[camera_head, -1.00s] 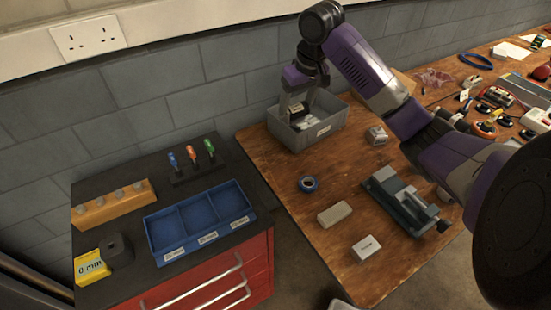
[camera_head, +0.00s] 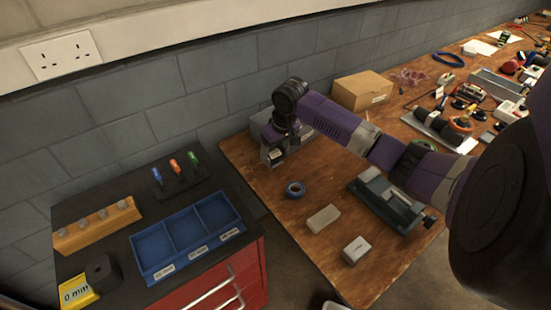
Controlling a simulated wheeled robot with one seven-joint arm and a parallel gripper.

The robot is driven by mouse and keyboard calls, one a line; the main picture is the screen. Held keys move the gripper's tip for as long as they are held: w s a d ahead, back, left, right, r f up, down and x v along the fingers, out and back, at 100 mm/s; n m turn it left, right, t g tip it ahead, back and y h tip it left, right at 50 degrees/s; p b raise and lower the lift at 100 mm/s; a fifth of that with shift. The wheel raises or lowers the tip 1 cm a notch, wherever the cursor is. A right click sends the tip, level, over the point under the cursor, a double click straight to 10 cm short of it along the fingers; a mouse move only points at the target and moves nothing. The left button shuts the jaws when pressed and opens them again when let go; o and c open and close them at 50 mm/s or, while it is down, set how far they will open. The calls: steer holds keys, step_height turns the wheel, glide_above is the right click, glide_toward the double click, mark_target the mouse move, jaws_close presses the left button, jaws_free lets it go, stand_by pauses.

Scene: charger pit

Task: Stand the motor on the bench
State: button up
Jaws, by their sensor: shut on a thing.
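My gripper (camera_head: 274,152) points down at the bench's back left, just in front of the grey bin (camera_head: 256,128). It is shut on a small dark thing with a pale label, which I take to be the motor (camera_head: 275,157). The motor is small and partly hidden by the gripper. It is close to the bench top, but I cannot tell whether it touches. The wooden bench (camera_head: 250,175) is bare around this spot. My arm hides much of the bin.
A cardboard box (camera_head: 361,91) is at the back. A blue tray (camera_head: 187,235) sits on the cabinet at left.

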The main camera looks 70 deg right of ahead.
mark_target(277, 155)
steer(key=shift+f, duration=2)
steer(key=shift+f, duration=0.1)
steer(key=o, duration=1.8)
steer(key=v, duration=1.2)
